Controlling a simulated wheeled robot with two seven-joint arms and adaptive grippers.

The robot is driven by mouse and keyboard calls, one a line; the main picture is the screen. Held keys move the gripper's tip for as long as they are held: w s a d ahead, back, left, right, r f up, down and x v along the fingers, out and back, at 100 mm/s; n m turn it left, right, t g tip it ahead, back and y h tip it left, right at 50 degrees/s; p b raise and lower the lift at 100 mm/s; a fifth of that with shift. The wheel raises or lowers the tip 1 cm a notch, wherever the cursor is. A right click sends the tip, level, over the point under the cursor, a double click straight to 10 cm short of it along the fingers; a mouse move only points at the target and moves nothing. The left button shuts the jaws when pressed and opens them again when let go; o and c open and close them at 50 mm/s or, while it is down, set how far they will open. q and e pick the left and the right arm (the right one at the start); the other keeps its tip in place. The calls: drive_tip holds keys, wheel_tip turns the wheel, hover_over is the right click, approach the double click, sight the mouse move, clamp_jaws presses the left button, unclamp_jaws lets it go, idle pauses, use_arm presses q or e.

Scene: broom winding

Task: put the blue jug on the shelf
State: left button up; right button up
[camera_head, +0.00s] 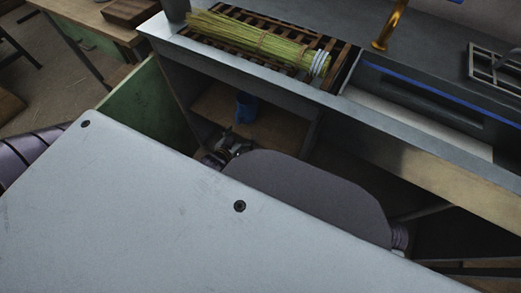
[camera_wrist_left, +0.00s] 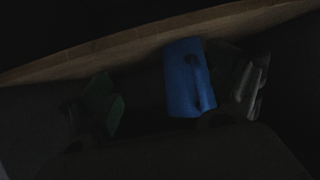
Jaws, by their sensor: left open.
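The blue jug (camera_head: 246,108) stands inside the open cabinet, on or just over a wooden shelf board (camera_head: 215,110). My left gripper (camera_head: 226,151) is at the cabinet opening, in front of and below the jug in the head view, partly hidden by my own body. In the dark left wrist view the jug (camera_wrist_left: 186,78) shows between the spread fingers of the left gripper (camera_wrist_left: 178,98), closer to the right finger. The gripper is open; contact with the jug cannot be told. My right gripper is not in view.
A green cabinet side or door (camera_head: 150,108) stands left of the opening. Above, the grey counter (camera_head: 225,62) carries a straw broom head (camera_head: 250,38) on a slatted rack, a brass tap (camera_head: 391,25) and a grey grid (camera_head: 490,65). A wooden table (camera_head: 85,15) is at upper left.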

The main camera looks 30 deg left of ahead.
use_arm(q)
drive_tip(key=s+d+r+m+g+h, duration=0.3)
drive_tip(key=s+d+g, duration=0.5)
drive_tip(key=s+d, duration=0.4)
drive_tip(key=d+r, duration=0.1)
drive_tip(key=d, duration=0.2)
drive_tip(key=shift+s, duration=0.15)
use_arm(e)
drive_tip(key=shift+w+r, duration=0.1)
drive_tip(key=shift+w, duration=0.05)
use_arm(q)
drive_tip(key=shift+a, duration=0.1)
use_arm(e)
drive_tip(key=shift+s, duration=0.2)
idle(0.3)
use_arm(q)
drive_tip(key=shift+r, duration=0.1)
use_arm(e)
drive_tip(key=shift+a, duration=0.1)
use_arm(q)
drive_tip(key=shift+f+g+p, duration=0.2)
drive_tip(key=shift+g+p, duration=0.1)
drive_tip(key=shift+p, duration=0.45)
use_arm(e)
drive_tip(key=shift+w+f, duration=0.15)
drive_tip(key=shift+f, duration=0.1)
